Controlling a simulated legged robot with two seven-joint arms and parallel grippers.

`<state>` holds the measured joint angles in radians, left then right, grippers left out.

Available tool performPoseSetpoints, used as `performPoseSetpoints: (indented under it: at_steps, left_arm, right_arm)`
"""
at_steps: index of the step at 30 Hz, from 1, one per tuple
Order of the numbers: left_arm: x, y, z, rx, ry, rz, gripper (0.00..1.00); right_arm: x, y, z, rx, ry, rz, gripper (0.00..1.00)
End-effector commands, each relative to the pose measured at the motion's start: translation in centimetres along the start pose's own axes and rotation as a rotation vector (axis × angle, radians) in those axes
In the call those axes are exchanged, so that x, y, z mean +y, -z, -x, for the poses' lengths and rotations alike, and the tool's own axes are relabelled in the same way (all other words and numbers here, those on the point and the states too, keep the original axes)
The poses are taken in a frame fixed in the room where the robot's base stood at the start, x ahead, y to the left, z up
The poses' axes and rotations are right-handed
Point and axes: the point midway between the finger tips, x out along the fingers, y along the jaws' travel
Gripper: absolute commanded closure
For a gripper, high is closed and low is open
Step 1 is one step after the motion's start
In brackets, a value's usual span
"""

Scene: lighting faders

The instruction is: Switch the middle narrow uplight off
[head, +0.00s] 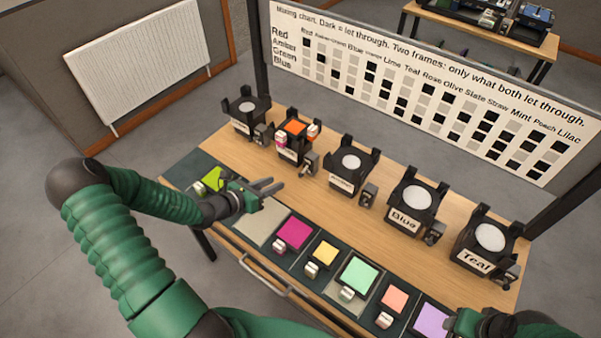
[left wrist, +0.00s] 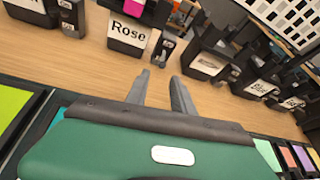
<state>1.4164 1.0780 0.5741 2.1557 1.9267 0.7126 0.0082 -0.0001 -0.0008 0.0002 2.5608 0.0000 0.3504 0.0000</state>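Five black uplights stand in a row on the wooden table. The middle uplight (head: 350,165) has a bare pale round top and a front label too small to read surely; a small dark switch box (head: 368,195) stands at its right. In the left wrist view the middle uplight (left wrist: 205,65) shows right of the fingers. Its switch position cannot be made out. My left gripper (head: 272,187) is open and empty, above the table's front part, left of and nearer than the middle uplight. My right gripper (head: 478,322) is at the bottom right; its fingers are not clear.
The Rose uplight (left wrist: 128,30) carries orange and pink frames. The Blue uplight (head: 411,205) and Teal uplight (head: 484,240) stand to the right. Coloured frames, including magenta (head: 294,234), lie along the front edge. A mixing chart (head: 420,85) stands behind. Bare wood lies between the rows.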

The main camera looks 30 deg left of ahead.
Motion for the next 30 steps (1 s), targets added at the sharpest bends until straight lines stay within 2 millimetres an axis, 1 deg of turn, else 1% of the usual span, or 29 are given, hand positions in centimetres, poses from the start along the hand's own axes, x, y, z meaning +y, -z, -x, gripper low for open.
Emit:
performPoseSetpoints:
  at_steps: [1,6,9,13,15,18,24,25,30]
  left_arm:
    - [-0.3,0.1,-1.6,0.0,0.006,-0.002,0.71]
    - [-0.6,0.1,-6.1,0.002,0.005,-0.005,0.71]
    - [-0.6,0.1,-8.4,0.002,0.003,-0.006,0.71]
    - [-0.5,0.1,-10.6,0.001,0.004,-0.005,0.71]
    - [-0.3,0.1,-11.3,0.002,0.002,-0.004,0.71]
    - [-0.3,0.0,-11.8,0.002,0.002,-0.004,0.71]
    - [-0.3,0.0,-11.8,0.002,0.002,-0.004,0.71]
    - [-0.3,0.0,-11.8,0.002,0.002,-0.004,0.72]
    - [-0.4,0.0,-11.8,0.002,0.002,-0.006,0.94]
  right_arm:
    - [0.0,-0.1,-0.3,0.0,0.0,0.0,0.49]
    - [0.0,-0.1,-0.6,0.0,0.0,0.0,0.49]
    - [0.0,-0.2,-0.8,0.0,0.0,0.0,0.49]
    - [0.0,-0.2,-1.0,0.0,0.0,0.0,0.49]
    - [0.0,-0.2,-1.0,0.0,0.0,0.0,0.49]
    - [0.0,-0.2,-1.1,0.0,0.0,0.0,0.49]
    - [0.0,-0.2,-1.0,0.0,0.0,0.0,0.49]
    - [0.0,-0.2,-1.0,0.0,0.0,0.0,0.49]
    - [0.0,-0.2,-1.0,0.0,0.0,0.0,0.49]
